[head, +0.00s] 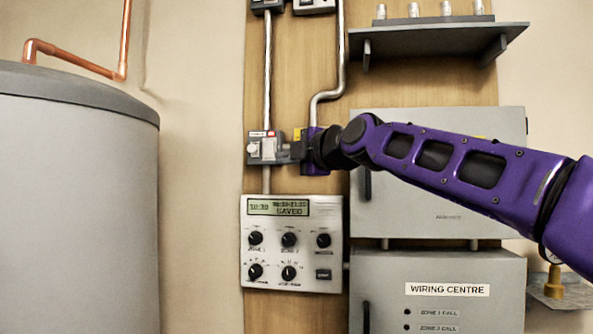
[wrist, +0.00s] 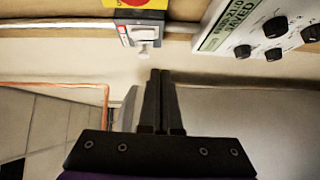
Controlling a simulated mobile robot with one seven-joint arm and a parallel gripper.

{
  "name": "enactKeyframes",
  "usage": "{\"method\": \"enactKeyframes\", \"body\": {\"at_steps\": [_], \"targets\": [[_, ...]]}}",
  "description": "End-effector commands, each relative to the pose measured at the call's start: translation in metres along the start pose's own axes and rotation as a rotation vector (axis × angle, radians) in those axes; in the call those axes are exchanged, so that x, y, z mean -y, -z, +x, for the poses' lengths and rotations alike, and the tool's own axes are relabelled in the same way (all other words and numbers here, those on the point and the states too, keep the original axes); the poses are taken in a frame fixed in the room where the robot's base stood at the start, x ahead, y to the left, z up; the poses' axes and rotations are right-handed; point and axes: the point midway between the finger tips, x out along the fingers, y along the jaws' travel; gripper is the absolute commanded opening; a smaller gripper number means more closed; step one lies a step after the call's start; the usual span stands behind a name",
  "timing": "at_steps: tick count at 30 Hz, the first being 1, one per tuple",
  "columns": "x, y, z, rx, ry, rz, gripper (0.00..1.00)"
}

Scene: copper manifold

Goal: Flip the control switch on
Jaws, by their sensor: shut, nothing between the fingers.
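The control switch (head: 264,148) is a small grey box with a white face and a red mark, mounted on the wooden board above the controller panel. In the wrist view the switch (wrist: 140,33) shows at the top, with a pale lever or knob sticking out from its face. My gripper (head: 283,151) is at the right side of the switch in the head view and covers part of it. In the wrist view my gripper's two dark fingers (wrist: 160,73) are together and empty, just below and right of the lever. I cannot tell whether they touch it.
A controller panel (head: 291,243) with several black knobs and a display reading SAVED is below the switch. Metal conduit (head: 267,80) runs above it. Grey boxes (head: 438,285) and a shelf (head: 440,40) are to the right. A large grey tank (head: 75,200) stands left.

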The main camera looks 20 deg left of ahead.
Motion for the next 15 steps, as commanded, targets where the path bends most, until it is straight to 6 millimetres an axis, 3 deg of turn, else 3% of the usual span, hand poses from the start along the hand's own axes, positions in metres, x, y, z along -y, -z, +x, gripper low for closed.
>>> {"method": "enactKeyframes", "body": {"at_steps": [6,15], "targets": [[0.003,-0.002,-0.023,0.003,0.001,0.0,0.0],[0.005,-0.001,-0.038,0.001,0.0,0.0,0.0]]}}
